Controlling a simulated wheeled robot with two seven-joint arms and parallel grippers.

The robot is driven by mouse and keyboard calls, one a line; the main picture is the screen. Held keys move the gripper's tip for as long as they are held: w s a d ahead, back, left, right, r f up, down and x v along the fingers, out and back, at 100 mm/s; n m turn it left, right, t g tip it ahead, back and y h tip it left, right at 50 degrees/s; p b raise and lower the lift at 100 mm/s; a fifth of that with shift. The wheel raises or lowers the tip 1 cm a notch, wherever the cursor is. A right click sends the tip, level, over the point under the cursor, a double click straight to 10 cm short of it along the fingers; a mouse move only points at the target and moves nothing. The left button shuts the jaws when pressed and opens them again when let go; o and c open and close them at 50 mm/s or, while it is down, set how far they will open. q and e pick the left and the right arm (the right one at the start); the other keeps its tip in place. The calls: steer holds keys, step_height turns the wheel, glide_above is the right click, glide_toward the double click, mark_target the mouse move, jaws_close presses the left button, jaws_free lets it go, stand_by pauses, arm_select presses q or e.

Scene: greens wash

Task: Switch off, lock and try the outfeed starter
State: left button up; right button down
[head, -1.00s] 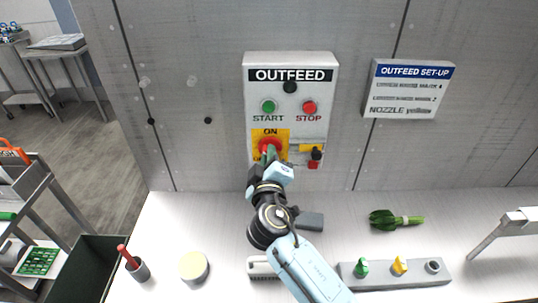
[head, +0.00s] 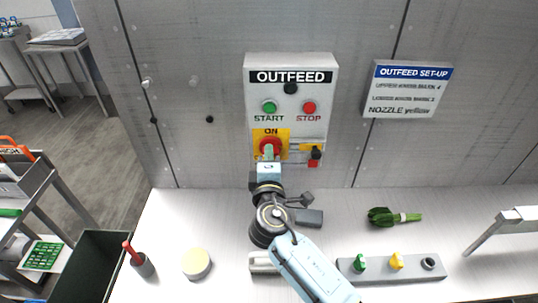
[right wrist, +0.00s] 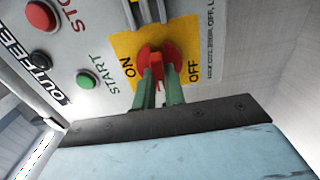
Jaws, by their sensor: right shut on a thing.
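The grey OUTFEED starter box (head: 328,120) is fixed to the back wall, with a green START button (head: 269,107) and a red STOP button (head: 309,107). Below them is a red rotary switch (head: 279,146) on a yellow plate (head: 285,134) marked ON. In the right wrist view the plate shows ON and OFF on opposite sides of the switch (right wrist: 171,56). My right gripper (head: 268,153) is shut on the red switch handle, its green fingers on either side; the handle's exact angle is hard to tell. A small black and red item (head: 314,156) sits right of the switch. My left gripper is out of view.
An OUTFEED SET-UP sign (head: 408,90) is on the wall at right. The white bench holds a green bundle (head: 391,217), a grey block with green and yellow knobs (head: 380,274), a cream round item (head: 197,263) and a cup with a red handle (head: 142,265). A dark bin stands at left.

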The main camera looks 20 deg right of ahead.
stand_by(0.4)
steer(key=c, duration=1.5)
jaws_free()
steer(key=shift+b+v, duration=1.4)
steer(key=shift+v, duration=5.35)
